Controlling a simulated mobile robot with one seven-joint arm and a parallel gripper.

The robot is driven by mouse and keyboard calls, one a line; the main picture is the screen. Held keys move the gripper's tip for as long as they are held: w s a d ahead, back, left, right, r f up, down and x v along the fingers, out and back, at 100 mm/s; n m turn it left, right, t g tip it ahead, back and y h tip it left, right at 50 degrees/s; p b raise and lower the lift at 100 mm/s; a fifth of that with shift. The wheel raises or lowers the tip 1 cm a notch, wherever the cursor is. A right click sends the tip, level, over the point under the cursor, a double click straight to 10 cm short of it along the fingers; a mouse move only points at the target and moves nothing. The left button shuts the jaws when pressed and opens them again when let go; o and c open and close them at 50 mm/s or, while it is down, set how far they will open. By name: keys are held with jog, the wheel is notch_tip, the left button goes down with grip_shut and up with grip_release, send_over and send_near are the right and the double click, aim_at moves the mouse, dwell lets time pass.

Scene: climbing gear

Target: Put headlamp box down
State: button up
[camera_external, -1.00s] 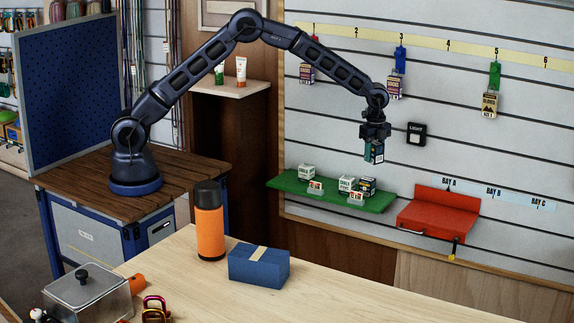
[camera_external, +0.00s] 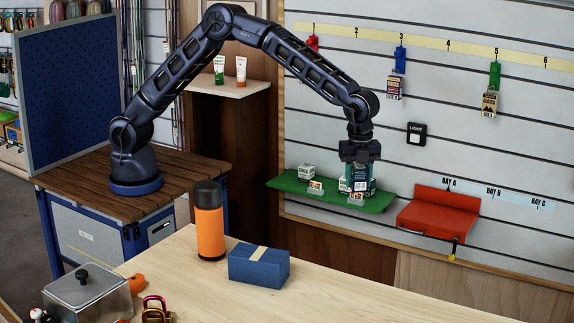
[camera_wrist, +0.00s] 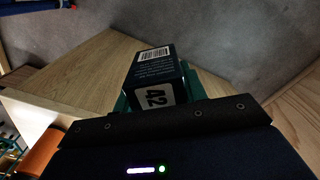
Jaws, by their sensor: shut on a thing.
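My gripper (camera_external: 359,168) points down over the right part of the green shelf (camera_external: 281,184) on the wall. It is shut on the headlamp box (camera_external: 358,180), a small dark box with a white-and-teal face. In the wrist view the box (camera_wrist: 155,70) shows a barcode and a white "42" label. Green edges show on both sides of it. The box overlaps the shelf's right end in the external view; I cannot tell whether it touches the shelf.
A white chalk box (camera_external: 307,171) stands on the shelf's left part, with a price tag (camera_external: 315,187) at the front edge. Other boxes behind my gripper are mostly hidden. A red tray (camera_external: 437,216) is to the right. An orange bottle (camera_external: 210,230) and blue box (camera_external: 259,266) stand on the near table.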

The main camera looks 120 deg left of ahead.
jog(key=d+r+m, duration=0.2)
jog(key=d+r, duration=0.1)
jog(key=d, duration=1.2)
notch_tip(320, 180, up, 9)
jog(key=m, duration=0.6)
send_over(183, 282)
notch_tip(183, 282, down, 20)
jog(key=shift+r, duration=0.1)
jog(key=shift+f, duration=0.2)
jog(key=o, duration=1)
jog(key=shift+r, duration=0.1)
